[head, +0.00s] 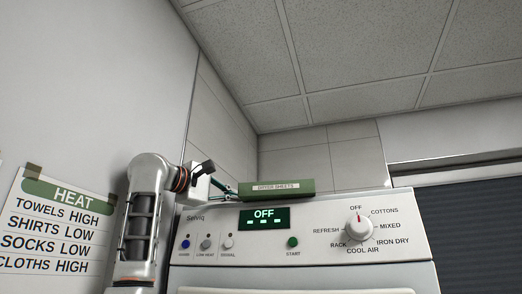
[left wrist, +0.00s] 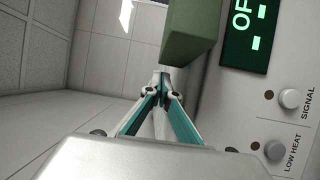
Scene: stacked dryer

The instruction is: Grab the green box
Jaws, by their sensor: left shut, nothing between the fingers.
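The green box (head: 276,188), labelled "DRYER SHEETS", lies on top of the dryer (head: 300,230) along its front edge. In the left wrist view the end of the box (left wrist: 190,32) shows just ahead of the fingertips. My left gripper (head: 229,189) is at the left end of the box, above the panel's left part. In the left wrist view its fingertips (left wrist: 161,82) are together with nothing between them. The box is outside the fingers; I cannot tell whether they touch it. My right gripper is not in view.
The dryer's front panel has a green "OFF" display (head: 264,217), several buttons and a dial (head: 359,226). A tiled wall stands behind and a plain wall at left, with a "HEAT" sign (head: 55,225) taped up. A dark shutter (head: 465,222) is at right.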

